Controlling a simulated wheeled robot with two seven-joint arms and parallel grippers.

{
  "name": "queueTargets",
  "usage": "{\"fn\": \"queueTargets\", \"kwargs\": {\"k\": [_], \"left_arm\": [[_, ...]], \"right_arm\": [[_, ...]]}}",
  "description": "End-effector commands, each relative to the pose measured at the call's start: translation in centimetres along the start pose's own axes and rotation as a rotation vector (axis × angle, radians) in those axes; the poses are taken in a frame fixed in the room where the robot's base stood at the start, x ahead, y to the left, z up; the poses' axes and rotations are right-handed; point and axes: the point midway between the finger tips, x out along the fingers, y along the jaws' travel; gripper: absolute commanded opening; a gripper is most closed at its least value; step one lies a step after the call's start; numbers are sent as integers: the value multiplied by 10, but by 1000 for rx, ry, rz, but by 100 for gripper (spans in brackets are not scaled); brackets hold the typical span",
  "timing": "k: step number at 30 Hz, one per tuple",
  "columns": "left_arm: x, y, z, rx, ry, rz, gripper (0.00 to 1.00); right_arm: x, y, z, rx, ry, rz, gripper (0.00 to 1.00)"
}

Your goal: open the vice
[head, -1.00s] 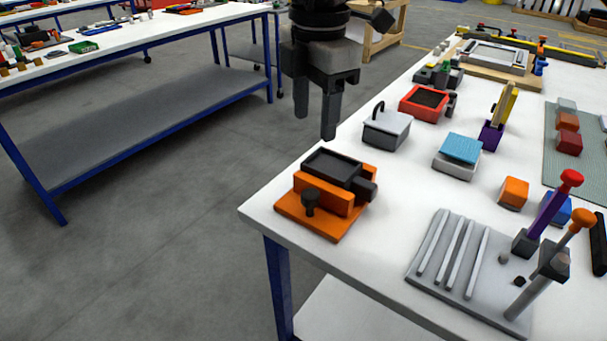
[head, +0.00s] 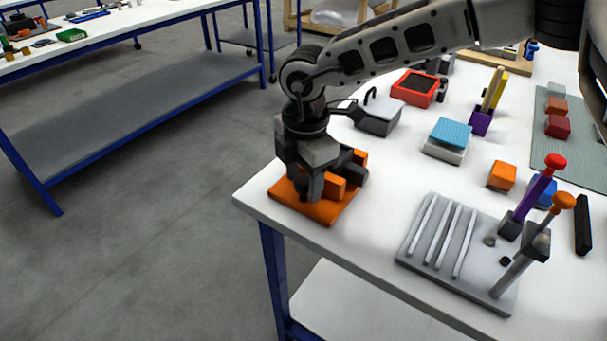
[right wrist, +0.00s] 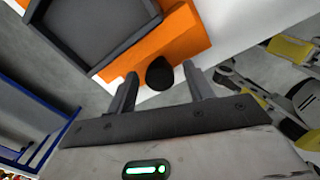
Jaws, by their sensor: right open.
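The vice (head: 333,211) has an orange base and sits at the near left corner of the white table. My right gripper (head: 308,188) points down over it and hides much of its body and dark tray. In the right wrist view my right gripper (right wrist: 162,86) is open. Its fingers lie on either side of the vice's black knob handle (right wrist: 160,74), with a visible gap on both sides. The orange vice body (right wrist: 178,42) and the dark tray (right wrist: 98,30) lie beyond the knob. My left gripper is not in view.
A grey rack (head: 440,240) with upright knobbed tools is to the right. The table edge is close to the vice.

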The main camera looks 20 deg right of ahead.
Motion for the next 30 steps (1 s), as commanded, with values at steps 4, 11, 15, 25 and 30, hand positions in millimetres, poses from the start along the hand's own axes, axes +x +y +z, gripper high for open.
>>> {"fn": "queueTargets", "kwargs": {"k": [4,11,15,25,30], "left_arm": [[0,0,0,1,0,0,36],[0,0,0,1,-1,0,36],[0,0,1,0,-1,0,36],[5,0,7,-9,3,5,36],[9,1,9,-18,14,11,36]], "right_arm": [[0,0,0,0,0,0,52],[0,0,0,1,0,0,7],[0,0,0,-1,0,0,8],[2,0,0,-102,7,0,8],[3,0,0,-228,12,2,8]]}}
